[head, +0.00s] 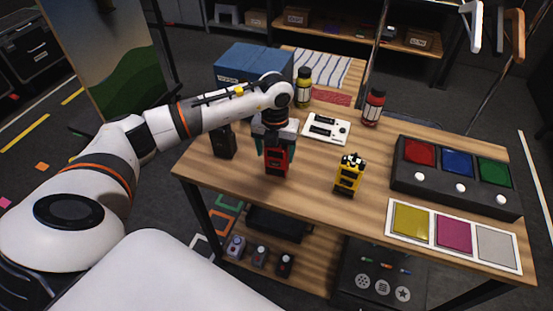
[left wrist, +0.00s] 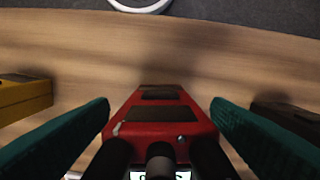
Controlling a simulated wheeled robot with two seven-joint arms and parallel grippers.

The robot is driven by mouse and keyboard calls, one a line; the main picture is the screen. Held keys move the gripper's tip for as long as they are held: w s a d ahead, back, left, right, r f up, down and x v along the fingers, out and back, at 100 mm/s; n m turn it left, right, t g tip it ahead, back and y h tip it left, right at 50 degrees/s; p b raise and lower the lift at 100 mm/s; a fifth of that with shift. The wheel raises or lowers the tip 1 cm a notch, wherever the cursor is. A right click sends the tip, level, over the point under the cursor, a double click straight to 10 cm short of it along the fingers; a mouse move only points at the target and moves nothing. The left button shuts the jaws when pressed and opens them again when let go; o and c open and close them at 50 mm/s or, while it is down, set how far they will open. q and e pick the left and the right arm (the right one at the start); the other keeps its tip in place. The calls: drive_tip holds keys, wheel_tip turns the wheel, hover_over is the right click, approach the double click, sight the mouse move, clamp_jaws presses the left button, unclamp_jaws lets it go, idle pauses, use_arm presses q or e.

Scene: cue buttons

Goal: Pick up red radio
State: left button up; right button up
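The red radio (head: 277,160) stands upright on the wooden table, toward its front left. My left gripper (head: 275,145) is over it from above, with teal fingers on both sides of its upper part. In the left wrist view the red radio (left wrist: 160,122) lies between the two spread fingers (left wrist: 160,108). A narrow gap seems to show beside the radio at the fingertips; firm contact is not visible. The gripper hides part of the radio's top in the head view. My right gripper is not in view.
A black radio (head: 223,141) stands close on the left and a yellow radio (head: 348,174) on the right. Behind are a white panel (head: 326,129), two bottles and a blue box (head: 253,68). A button box (head: 455,177) and colored tiles (head: 453,235) fill the right side.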

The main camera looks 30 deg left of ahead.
use_arm(q)
drive_tip(key=c, duration=0.9)
drive_tip(key=shift+c, duration=1.2)
drive_tip(key=shift+r, duration=0.2)
